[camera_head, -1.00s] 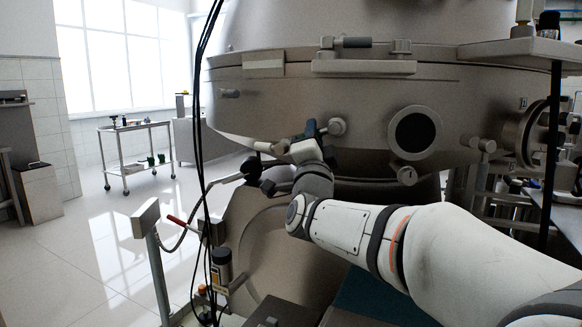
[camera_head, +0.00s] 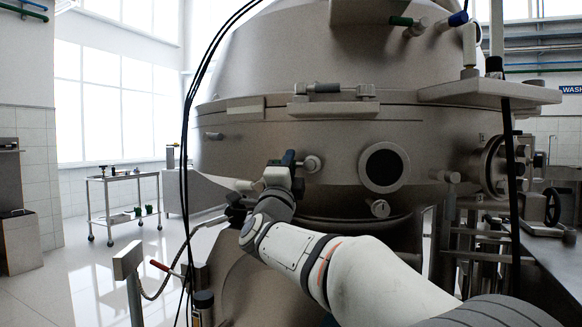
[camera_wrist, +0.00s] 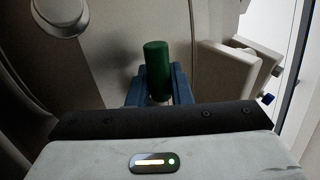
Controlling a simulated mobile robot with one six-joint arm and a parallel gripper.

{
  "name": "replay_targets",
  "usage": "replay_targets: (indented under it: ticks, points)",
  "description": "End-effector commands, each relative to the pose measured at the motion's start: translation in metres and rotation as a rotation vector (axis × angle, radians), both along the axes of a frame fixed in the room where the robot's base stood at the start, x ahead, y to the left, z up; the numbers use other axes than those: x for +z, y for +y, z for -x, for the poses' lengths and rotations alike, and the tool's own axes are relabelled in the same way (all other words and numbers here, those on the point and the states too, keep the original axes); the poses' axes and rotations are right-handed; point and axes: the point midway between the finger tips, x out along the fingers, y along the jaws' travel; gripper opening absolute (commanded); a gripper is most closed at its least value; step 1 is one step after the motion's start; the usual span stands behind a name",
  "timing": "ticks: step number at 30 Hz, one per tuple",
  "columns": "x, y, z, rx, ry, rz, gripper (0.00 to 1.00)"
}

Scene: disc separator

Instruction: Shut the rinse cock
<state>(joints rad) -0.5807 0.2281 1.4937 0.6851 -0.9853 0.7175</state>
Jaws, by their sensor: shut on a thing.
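In the wrist view a green handle (camera_wrist: 157,70) stands upright on a pale metal stem. The blue fingers of my gripper (camera_wrist: 158,92) are shut on it, one on each side low on the handle. In the head view my gripper (camera_head: 284,160) is at the front of the big steel separator (camera_head: 240,150), just left of a round steel knob (camera_head: 312,163). My wrist hides most of the fingers there, and the held green handle cannot be made out in that view. I cannot tell how far the handle is turned.
A round dark port (camera_head: 383,167) sits right of my gripper. A stand with a box (camera_head: 128,260) and a red lever (camera_head: 159,265) is at lower left. Black cables hang left of the separator. A wheeled trolley (camera_head: 123,177) stands on open floor further left.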

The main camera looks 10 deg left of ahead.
Motion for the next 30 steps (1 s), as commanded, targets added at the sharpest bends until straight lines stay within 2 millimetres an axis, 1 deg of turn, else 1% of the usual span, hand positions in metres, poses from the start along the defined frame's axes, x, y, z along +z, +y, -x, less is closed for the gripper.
replay_targets:
  ticks: [1, 3, 4, 9, 11, 17, 20, 23, 30]
  points:
    - [0.004, 0.001, 0.001, 0.004, -0.005, 0.002, 0.0]
    - [0.004, -0.001, 0.0, 0.0, -0.006, 0.002, 0.0]
    - [0.004, -0.001, 0.0, -0.001, -0.006, 0.001, 0.21]
    - [0.003, -0.004, -0.001, -0.006, -0.004, 0.001, 0.35]
    - [0.002, -0.005, -0.002, -0.008, -0.003, 0.001, 0.39]
    - [0.001, -0.006, -0.002, -0.01, -0.002, 0.001, 0.39]
    - [-0.002, -0.005, 0.002, -0.009, -0.001, 0.001, 0.39]
    - [-0.008, -0.004, 0.012, -0.009, -0.001, 0.0, 0.39]
    - [-0.03, 0.001, 0.046, -0.007, -0.002, 0.002, 0.39]
